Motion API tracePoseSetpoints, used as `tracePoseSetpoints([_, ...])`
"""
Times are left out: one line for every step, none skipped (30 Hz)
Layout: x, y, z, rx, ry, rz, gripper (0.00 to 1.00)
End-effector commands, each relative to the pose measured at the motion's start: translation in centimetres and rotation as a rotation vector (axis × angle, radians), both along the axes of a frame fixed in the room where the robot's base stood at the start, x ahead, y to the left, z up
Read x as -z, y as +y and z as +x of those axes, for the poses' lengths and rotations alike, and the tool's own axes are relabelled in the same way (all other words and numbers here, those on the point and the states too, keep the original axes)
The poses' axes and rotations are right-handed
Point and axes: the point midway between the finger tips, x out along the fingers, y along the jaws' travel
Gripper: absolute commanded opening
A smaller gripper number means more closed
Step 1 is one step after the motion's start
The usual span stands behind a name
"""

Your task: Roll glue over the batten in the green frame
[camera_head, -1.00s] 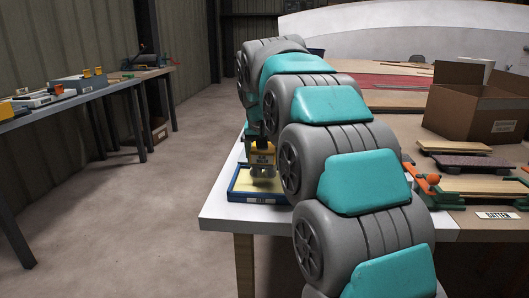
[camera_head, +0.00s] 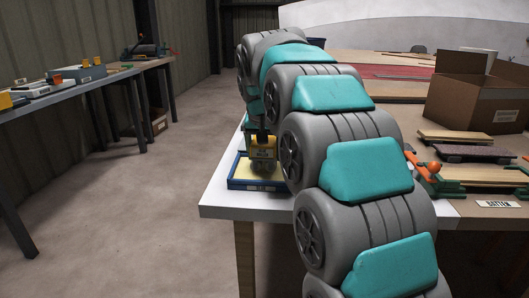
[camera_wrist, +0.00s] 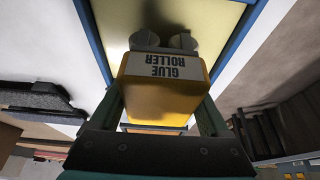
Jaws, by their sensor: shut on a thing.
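My gripper (camera_wrist: 162,108) is shut on the glue roller (camera_wrist: 163,70), a yellow block with a white label and grey rollers at its far end. In the head view the glue roller (camera_head: 263,151) is over the blue-rimmed tray (camera_head: 256,187) with a pale yellow inside. I cannot tell whether the rollers touch the tray's bottom. The tray's blue rim (camera_wrist: 90,28) also shows in the wrist view. The green frame (camera_head: 447,185) with an orange knob is on the table at the right, partly hidden by my arm. A pale wooden batten (camera_head: 485,174) lies in it.
A cardboard box (camera_head: 480,95) and dark-edged boards (camera_head: 468,153) stand behind the frame. A "BATTEN" label (camera_head: 497,203) is at the table's front edge. A side bench (camera_head: 95,80) with several items is at the left. The floor between is clear.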

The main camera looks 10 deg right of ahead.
Motion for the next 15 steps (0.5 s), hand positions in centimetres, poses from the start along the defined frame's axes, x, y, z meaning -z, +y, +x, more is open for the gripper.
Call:
tracePoseSetpoints([0.02,-0.01,0.00,0.000,-0.001,0.000,0.00])
tracePoseSetpoints([0.05,-0.01,0.01,0.000,-0.001,0.000,0.00])
tracePoseSetpoints([0.09,-0.01,0.00,0.000,-0.001,0.000,0.00])
tracePoseSetpoints([0.13,-0.01,0.00,0.000,-0.001,0.000,0.00])
tracePoseSetpoints([0.16,-0.01,0.00,0.000,-0.001,0.000,0.00])
tracePoseSetpoints([0.21,-0.01,0.00,0.000,-0.001,0.000,0.00])
tracePoseSetpoints([0.24,-0.01,0.00,0.000,-0.001,0.000,0.00])
tracePoseSetpoints([0.27,-0.01,-0.01,0.000,-0.001,0.000,0.00])
tracePoseSetpoints([0.31,-0.01,0.00,0.000,-0.001,0.000,0.00])
tracePoseSetpoints([0.34,-0.01,0.00,0.000,-0.001,0.000,0.00])
tracePoseSetpoints([0.38,-0.01,0.00,0.000,-0.001,0.000,0.00])
tracePoseSetpoints([0.41,-0.01,-0.01,0.000,-0.001,0.000,0.00])
tracePoseSetpoints([0.45,-0.01,0.00,0.000,-0.001,0.000,0.00])
tracePoseSetpoints([0.48,-0.01,0.00,0.000,-0.001,0.000,0.00])
tracePoseSetpoints([0.53,-0.01,0.00,0.000,-0.001,0.000,0.00])
